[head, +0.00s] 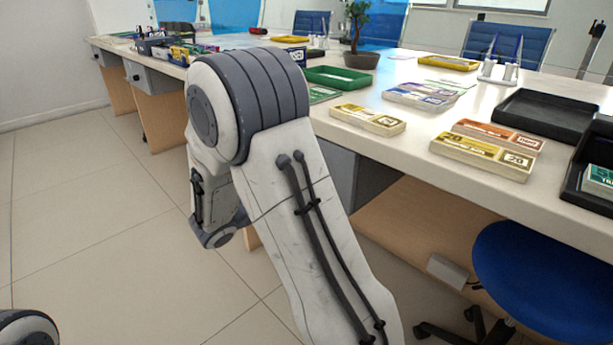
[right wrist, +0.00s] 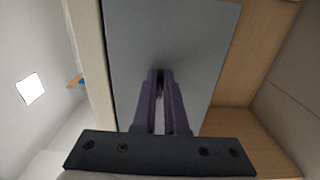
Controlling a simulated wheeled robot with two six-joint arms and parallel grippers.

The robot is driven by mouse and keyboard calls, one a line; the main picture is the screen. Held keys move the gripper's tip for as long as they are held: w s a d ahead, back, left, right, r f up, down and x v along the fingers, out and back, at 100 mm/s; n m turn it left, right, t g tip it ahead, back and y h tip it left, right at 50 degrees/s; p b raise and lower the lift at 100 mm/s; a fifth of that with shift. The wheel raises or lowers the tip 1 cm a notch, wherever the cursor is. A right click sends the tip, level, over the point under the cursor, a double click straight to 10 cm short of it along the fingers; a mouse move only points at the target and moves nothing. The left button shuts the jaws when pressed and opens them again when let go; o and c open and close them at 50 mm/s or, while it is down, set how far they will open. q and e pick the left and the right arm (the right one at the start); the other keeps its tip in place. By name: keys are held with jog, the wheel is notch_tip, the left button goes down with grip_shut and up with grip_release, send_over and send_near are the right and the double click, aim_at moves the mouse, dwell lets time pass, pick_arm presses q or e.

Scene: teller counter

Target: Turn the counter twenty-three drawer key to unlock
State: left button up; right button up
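In the right wrist view the grey drawer front (right wrist: 185,40) fills the middle, under the pale counter edge. My right gripper (right wrist: 160,76) points at it, its two purple fingers nearly together with a narrow gap. A small key-like piece (right wrist: 160,91) shows faintly between the fingers, which look shut on it; its turn angle and any drawer label are hidden. In the head view my right arm covers the gripper and the key. Part of a grey drawer unit (head: 375,182) shows behind that arm. My left gripper is out of view.
The counter top (head: 405,150) holds banknote bundles (head: 368,119), a green tray (head: 338,77), black trays (head: 545,115) and a potted plant (head: 360,58). A blue chair (head: 540,275) stands at the lower right. The tiled floor (head: 90,210) is clear at the left.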

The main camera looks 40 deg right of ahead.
jog(key=o, duration=0.4)
jog(key=shift+a, duration=0.1)
jog(key=a+p, duration=0.1)
jog(key=a, duration=0.2)
jog(key=a+p, duration=0.1)
jog(key=a, duration=0.3)
jog(key=s+a+p, duration=0.1)
jog(key=a, duration=0.2)
jog(key=shift+a, duration=0.15)
